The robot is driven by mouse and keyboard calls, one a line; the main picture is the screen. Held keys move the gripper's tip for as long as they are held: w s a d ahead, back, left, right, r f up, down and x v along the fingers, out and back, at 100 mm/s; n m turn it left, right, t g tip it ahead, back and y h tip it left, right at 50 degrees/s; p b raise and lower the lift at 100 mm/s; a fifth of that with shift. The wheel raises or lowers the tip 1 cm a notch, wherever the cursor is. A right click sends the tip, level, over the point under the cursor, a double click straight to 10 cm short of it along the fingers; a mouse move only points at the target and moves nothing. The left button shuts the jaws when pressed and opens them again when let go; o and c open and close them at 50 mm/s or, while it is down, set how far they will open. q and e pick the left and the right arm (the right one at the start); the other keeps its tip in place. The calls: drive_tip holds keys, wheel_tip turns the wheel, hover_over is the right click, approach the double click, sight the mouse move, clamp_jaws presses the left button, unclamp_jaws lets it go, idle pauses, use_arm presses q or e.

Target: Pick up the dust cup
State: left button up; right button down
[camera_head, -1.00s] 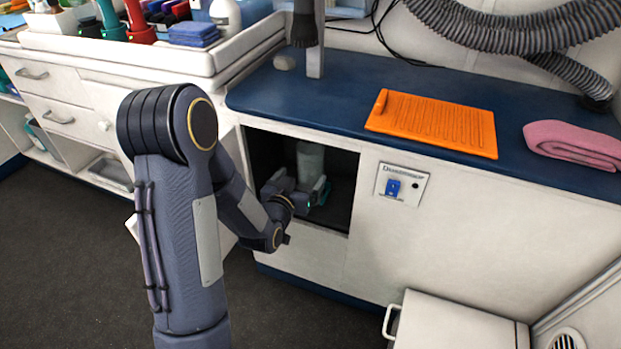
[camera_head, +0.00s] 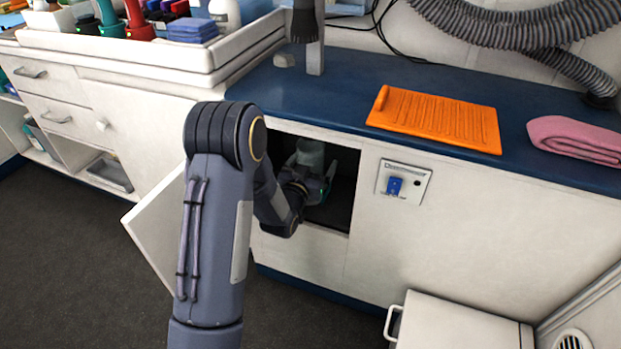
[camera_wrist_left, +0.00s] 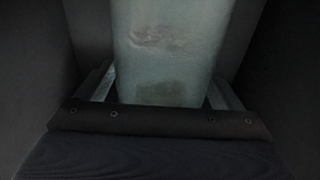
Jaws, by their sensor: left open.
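The dust cup (camera_head: 311,152) is a pale, cloudy, translucent cylinder standing inside the dark open compartment under the blue counter. My left gripper (camera_head: 312,180) reaches into the compartment in front of it, with its fingers open. In the left wrist view the cup (camera_wrist_left: 172,50) fills the middle, with dusty brown marks inside. The open left gripper (camera_wrist_left: 165,92) has one finger on each side of its lower part there. I cannot tell whether the fingers touch it. My right gripper is not in view.
The compartment's open door (camera_head: 158,232) hangs at the left, partly behind my arm. The compartment walls are close around the gripper. A switch panel (camera_head: 403,184) is right of the opening. An orange mat (camera_head: 436,120) and a pink towel (camera_head: 574,139) lie on the counter (camera_head: 345,95).

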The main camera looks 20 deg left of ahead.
use_arm(q)
drive_tip(key=c, duration=1.1)
drive_tip(key=shift+r, duration=0.1)
